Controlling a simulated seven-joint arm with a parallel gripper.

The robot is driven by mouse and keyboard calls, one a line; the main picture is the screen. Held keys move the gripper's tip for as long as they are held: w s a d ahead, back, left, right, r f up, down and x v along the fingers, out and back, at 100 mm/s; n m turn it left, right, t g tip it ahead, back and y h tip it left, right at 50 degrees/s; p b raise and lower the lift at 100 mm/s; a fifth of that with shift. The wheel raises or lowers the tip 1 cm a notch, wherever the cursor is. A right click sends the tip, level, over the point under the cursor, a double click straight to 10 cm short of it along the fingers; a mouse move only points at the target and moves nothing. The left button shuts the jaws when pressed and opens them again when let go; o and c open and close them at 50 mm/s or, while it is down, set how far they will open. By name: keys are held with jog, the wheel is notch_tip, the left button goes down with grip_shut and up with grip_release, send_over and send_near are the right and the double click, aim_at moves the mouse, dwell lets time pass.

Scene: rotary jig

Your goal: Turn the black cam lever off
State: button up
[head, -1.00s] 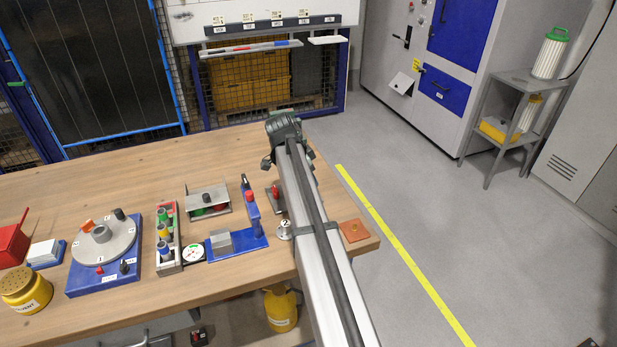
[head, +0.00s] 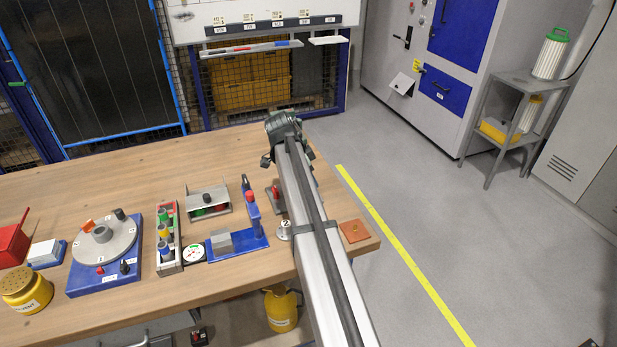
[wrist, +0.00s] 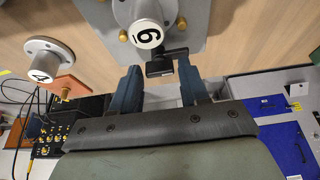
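In the wrist view a black cam lever (wrist: 160,68) projects beside a grey post with a round white face (wrist: 146,33) marked with a digit that reads as 9 or 6. The post stands on a grey plate (wrist: 190,18) with brass bolts. My gripper (wrist: 158,66) has its two dark blue fingers apart, one on each side of the lever's end. I cannot tell whether either finger touches it. In the head view my arm hides the gripper's fingers and this lever.
On the wooden bench (head: 150,160), a blue-based rotary jig (head: 105,283), a rack of coloured cylinders (head: 168,255) and a blue fixture (head: 250,240) stand left of my arm.

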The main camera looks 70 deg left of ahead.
jog(key=shift+r, duration=0.1)
jog(key=v, duration=1.3)
jog(key=shift+s+r, duration=0.15)
jog(key=shift+r, duration=0.1)
